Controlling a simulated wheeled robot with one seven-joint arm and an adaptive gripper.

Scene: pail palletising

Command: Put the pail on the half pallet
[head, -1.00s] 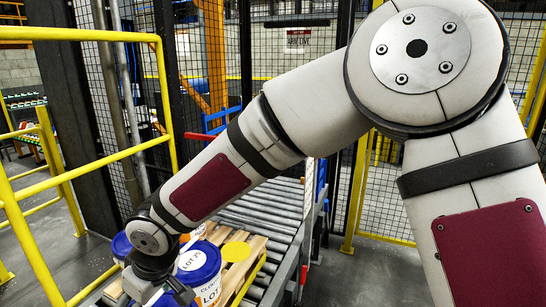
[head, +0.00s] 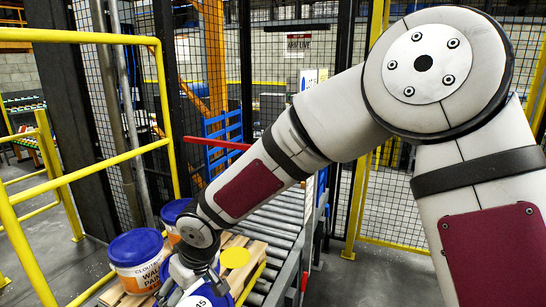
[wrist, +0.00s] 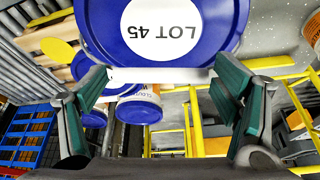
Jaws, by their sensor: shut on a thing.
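The pail (wrist: 192,20) has a blue lid with a white LOT 45 label and fills the top of the wrist view. In the head view its lid (head: 222,298) shows at the bottom edge, partly behind my wrist. My gripper (wrist: 160,82) is shut on a pale bar at the lid's near edge, seemingly the pail's handle. The half pallet (head: 256,250) is wooden and bears a yellow disc (head: 235,257). In the head view the held pail overlaps the pallet's near part. I cannot tell whether its base touches anything.
A blue-lidded wall paint pail (head: 135,278) stands at the pallet's left, with another pail (head: 174,212) behind it. A roller conveyor (head: 285,225) runs beyond the pallet. A yellow railing (head: 85,172) stands at the left, and mesh fencing behind.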

